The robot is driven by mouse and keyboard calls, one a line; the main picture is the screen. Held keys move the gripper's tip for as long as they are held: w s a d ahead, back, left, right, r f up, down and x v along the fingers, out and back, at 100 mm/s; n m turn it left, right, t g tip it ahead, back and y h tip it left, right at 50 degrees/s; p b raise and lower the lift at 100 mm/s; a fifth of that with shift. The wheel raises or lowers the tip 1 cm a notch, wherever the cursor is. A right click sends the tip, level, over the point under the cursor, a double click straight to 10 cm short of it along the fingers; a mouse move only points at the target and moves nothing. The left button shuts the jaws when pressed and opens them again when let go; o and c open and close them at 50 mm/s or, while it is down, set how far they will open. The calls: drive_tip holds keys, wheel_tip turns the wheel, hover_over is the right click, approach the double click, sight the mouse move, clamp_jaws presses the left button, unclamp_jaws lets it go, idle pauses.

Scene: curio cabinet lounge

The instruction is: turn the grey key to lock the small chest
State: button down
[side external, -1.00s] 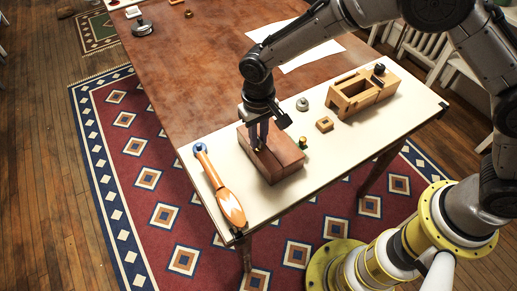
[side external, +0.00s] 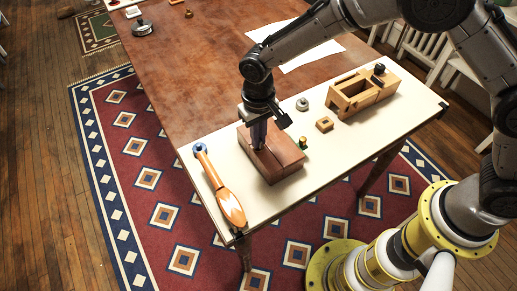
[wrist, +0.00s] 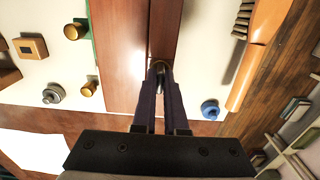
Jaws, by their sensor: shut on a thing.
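The small chest (side external: 284,153) is a reddish-brown wooden box on the white board, with a groove along its top. In the wrist view the chest (wrist: 118,55) fills the upper middle. My gripper (side external: 258,146) points down onto the chest's top. In the wrist view its two dark fingers (wrist: 158,75) are closed on the grey key (wrist: 158,66), of which only a small dark rounded end shows between the tips. The rest of the key is hidden by the fingers, and I cannot see how far it is turned.
An orange-handled brush (side external: 230,205) lies left of the chest. A small brass knob on green (side external: 303,142), a grey weight (side external: 302,104), a small wooden block (side external: 324,124) and a wooden plane (side external: 360,92) stand to the right. White paper (side external: 300,55) lies behind.

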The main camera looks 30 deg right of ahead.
idle(0.6)
drive_tip(key=m, duration=0.9)
drive_tip(key=shift+f, duration=0.1)
drive_tip(key=m, duration=0.5)
drive_tip(key=shift+f, duration=0.1)
drive_tip(key=m, duration=0.4)
drive_tip(key=shift+f+m, duration=0.1)
drive_tip(key=shift+m, duration=0.2)
drive_tip(key=shift+s, duration=0.1)
drive_tip(key=shift+f, duration=0.1)
drive_tip(key=c, duration=1.2)
unclamp_jaws()
drive_tip(key=shift+o, duration=0.2)
